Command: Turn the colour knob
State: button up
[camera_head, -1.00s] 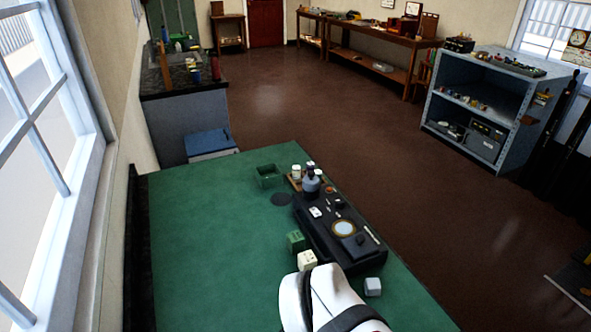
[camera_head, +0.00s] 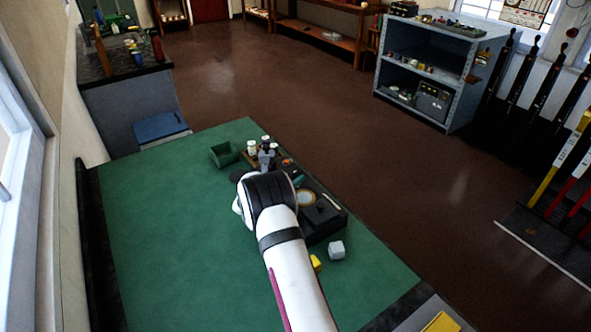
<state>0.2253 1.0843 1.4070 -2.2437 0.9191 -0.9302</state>
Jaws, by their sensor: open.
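A black instrument box (camera_head: 327,228) stands on the green bench top, with a pale round dial in a brass-coloured ring (camera_head: 305,198) and a dark raised block on it. My white and black arm reaches in from the bottom and covers the left part of the box.
White-capped jars (camera_head: 252,148) and an open green box (camera_head: 224,154) stand beyond the wrist. A pale grey cube (camera_head: 337,250) and a yellow block (camera_head: 316,263) lie right of my arm. The left of the green bench top (camera_head: 165,230) is clear. Tall levers (camera_head: 560,150) stand at right.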

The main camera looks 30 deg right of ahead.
aim_at(297, 171)
jog(key=x, duration=0.7)
jog(key=shift+w+d+f, duration=0.1)
jog(key=shift+d+f, duration=0.05)
jog(key=shift+d, duration=0.1)
